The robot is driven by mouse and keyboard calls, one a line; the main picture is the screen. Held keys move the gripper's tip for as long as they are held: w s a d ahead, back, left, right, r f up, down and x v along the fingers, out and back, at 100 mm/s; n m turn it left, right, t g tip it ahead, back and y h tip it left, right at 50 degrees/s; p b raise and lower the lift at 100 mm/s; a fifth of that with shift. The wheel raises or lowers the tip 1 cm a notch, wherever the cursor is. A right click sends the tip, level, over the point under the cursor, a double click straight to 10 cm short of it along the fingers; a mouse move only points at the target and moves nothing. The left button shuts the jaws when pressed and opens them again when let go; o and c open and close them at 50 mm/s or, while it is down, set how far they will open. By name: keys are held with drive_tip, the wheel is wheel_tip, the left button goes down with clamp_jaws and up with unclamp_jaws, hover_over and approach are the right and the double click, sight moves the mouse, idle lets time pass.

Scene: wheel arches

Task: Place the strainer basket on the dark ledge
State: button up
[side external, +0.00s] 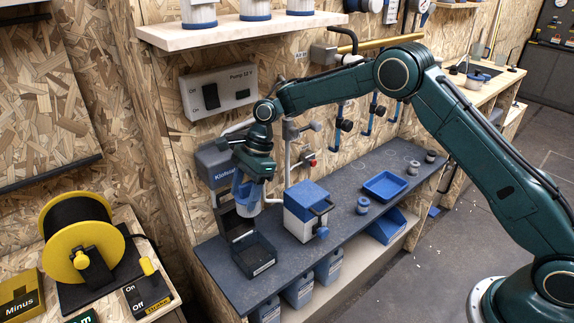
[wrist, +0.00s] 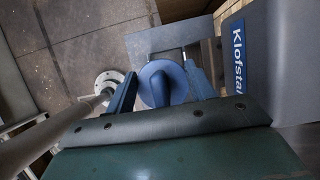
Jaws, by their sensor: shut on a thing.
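The strainer basket (side external: 245,196) is blue with a paler lower part, and it is upright under my gripper (side external: 249,178) in the side view. My gripper is shut on it. In the wrist view the basket shows as a blue disc with a raised middle grip (wrist: 162,84) between the two blue fingers. The dark ledge (side external: 338,190) is a long dark grey shelf along the wall. The basket is near its left, rear part; I cannot tell whether its underside touches anything.
An open black box (side external: 254,259) is below the basket, and a blue-and-white box (side external: 306,213) stands to its right. A blue tray (side external: 385,186) and small round pieces sit further right. A grey Klofsta unit (side external: 215,165) is behind the gripper, with a pipe close by.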

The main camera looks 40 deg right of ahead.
drive_tip(key=w+d+m+t+h, duration=0.15)
drive_tip(key=d+m, duration=0.55)
drive_tip(key=d, duration=1.3)
drive_tip(key=w+d+m+t+h, duration=0.1)
drive_tip(key=d+m+t, duration=0.4)
drive_tip(key=d, duration=1.6)
wheel_tip(320, 180, down, 16)
drive_tip(key=m+g, duration=0.1)
drive_tip(key=g, duration=0.1)
drive_tip(key=shift+a, duration=0.25)
drive_tip(key=shift+w+f, duration=0.1)
drive_tip(key=shift+f, duration=2.1)
drive_tip(key=shift+f+g, duration=0.15)
drive_tip(key=shift+g, duration=0.1)
